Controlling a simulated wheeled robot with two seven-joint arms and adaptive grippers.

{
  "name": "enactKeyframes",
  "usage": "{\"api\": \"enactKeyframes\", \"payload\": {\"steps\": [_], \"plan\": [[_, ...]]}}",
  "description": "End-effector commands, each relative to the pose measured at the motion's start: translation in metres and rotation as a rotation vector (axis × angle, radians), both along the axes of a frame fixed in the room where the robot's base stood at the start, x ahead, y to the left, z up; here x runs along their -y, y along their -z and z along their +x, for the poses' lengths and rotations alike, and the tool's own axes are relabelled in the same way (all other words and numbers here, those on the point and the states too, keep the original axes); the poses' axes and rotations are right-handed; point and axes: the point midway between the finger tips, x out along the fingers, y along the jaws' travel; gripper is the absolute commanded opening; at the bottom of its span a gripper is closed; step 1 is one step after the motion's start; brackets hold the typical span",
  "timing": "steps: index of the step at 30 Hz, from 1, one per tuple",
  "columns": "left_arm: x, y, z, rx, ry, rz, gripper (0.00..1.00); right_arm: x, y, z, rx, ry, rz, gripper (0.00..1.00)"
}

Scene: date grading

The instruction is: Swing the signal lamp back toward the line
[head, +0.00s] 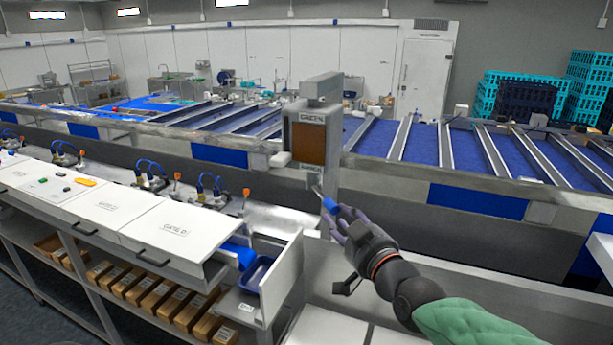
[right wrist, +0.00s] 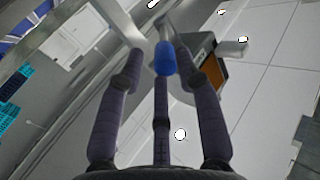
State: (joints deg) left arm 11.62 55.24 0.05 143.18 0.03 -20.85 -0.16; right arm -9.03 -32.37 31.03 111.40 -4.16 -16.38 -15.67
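The signal lamp (head: 303,128) is a grey box on a post, with a dull orange-brown panel and a label that seems to read GREEN. A thin lever with a blue knob (head: 330,205) comes from its lower part. In the right wrist view the lamp (right wrist: 208,66) is tilted, and the blue knob (right wrist: 164,58) sits in front of it. My right gripper (head: 340,218) is at the knob, its purple fingers spread around it. In the right wrist view its fingers (right wrist: 159,55) are apart, with gaps at the knob's sides; contact is unclear. My left gripper is not in view.
Slanted white covers (head: 170,230) and a shelf of cardboard boxes (head: 165,296) are at left. A blue bin (head: 256,273) stands beside an upright white panel (head: 281,274). The blue-laned line (head: 376,147) runs behind the lamp. Turquoise crates (head: 485,95) are at back right.

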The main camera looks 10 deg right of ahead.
Motion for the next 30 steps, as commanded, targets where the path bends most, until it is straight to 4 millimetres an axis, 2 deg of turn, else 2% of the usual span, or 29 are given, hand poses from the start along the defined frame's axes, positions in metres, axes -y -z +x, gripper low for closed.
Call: {"api": "enactKeyframes", "payload": {"steps": [5,21,30], "plan": [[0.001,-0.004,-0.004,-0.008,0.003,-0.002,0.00,-0.003,-0.002,0.010,0.001,-0.002,-0.003,0.35],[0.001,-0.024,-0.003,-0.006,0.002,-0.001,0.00,-0.018,0.000,0.086,-0.001,-0.003,-0.002,0.35],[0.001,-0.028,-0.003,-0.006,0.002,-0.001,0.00,-0.021,0.000,0.105,0.001,-0.002,-0.002,0.35]]}}
